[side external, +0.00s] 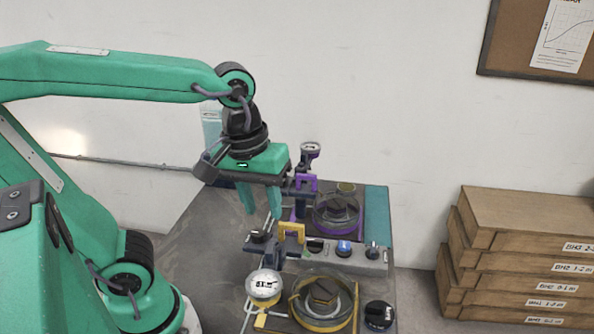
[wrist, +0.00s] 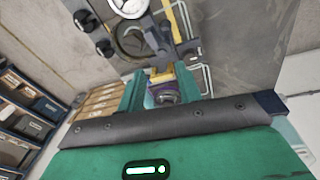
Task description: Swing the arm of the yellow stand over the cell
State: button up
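The yellow stand's arm carries a yellow fork-shaped bracket (side external: 291,231) and a round white dial gauge (side external: 264,284). The gauge stands to the left of the yellow-ringed cell (side external: 298,312), not above its middle. My gripper (side external: 259,212) is open, its fingers pointing down, above and behind the yellow bracket and left of the purple one. In the wrist view my gripper (wrist: 161,88) has a clear gap between its fingers. A yellow part (wrist: 162,75) and a purple part show in line with that gap; I cannot tell how far below. No contact is visible.
A similar purple stand has a bracket (side external: 305,183), a gauge (side external: 310,150) and a purple-ringed cell (side external: 337,222) farther back. A grey control box (side external: 350,258) with knobs lies between the cells. Labelled boxes (side external: 525,265) are stacked at right. The bench's left part is clear.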

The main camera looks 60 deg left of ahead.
aim_at(270, 248)
jog(key=shift+d+r+n+g, duration=0.2)
jog(key=shift+d+n+g, duration=0.6)
jog(key=shift+d+n, duration=0.55)
jog(key=shift+a+f, duration=0.1)
jog(key=shift+a, duration=0.1)
jog(key=shift+f, duration=3.85)
jog(key=shift+c, duration=0.2)
grip_shut()
